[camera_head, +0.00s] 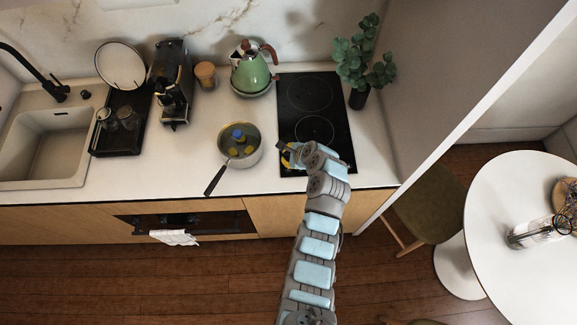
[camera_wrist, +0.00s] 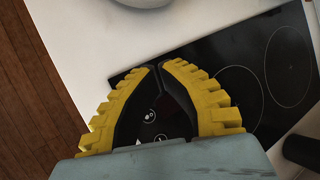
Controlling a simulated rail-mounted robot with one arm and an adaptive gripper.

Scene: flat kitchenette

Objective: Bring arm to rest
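My gripper (camera_head: 284,153) is over the front left part of the black cooktop (camera_head: 331,90), just right of the pot. In the wrist view the yellow fingers of my gripper (camera_wrist: 160,65) curve in until their tips almost meet. Only the dark cooktop (camera_wrist: 215,115) and its control marks show between them, so the gripper is shut and empty. My arm reaches in from the bottom of the head view, bent at the wrist over the counter edge.
A pot (camera_head: 254,157) holding blue and yellow things stands left of my gripper, handle toward the front edge. A green kettle (camera_head: 250,75) stands behind. A plant (camera_head: 361,65) stands by the right wall panel. A white round table (camera_head: 500,200) and a chair (camera_head: 428,205) are at right.

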